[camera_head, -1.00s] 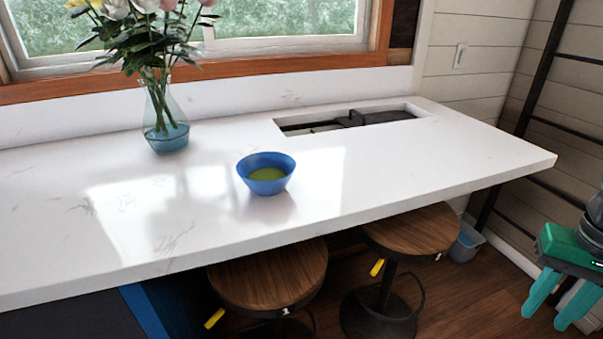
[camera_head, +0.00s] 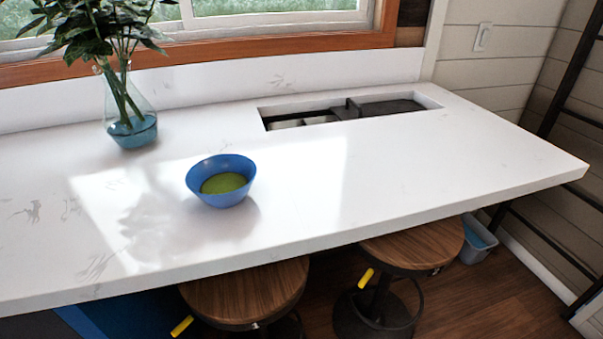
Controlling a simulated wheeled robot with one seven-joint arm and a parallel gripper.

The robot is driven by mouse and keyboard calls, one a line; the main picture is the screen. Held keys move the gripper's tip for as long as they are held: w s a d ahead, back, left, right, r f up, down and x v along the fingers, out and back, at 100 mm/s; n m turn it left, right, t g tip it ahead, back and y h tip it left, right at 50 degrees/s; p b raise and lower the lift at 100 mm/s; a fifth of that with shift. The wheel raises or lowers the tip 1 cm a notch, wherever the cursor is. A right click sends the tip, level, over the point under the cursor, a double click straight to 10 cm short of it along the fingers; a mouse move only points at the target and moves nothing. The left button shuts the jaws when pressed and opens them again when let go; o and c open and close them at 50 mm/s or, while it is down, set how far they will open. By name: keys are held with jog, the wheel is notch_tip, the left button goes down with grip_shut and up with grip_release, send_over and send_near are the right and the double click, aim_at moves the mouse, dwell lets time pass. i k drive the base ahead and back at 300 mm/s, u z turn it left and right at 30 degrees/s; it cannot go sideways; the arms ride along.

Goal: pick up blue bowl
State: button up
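The blue bowl (camera_head: 236,192) stands upright on the white counter (camera_head: 400,170), left of the middle of the head view. Its inside shows a green bottom or green contents; I cannot tell which. Nothing touches the bowl. My gripper is not in view now.
A rectangular recess (camera_head: 350,110) is cut in the counter's back right. Two wooden stools (camera_head: 248,290) stand under the front edge. A small bin (camera_head: 478,240) is on the floor. The counter around the bowl is clear.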

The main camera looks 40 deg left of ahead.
aim_at(221, 181)
jog(key=z, duration=1.3)
jog(key=i, duration=0.7)
jog(key=u, duration=2.65)
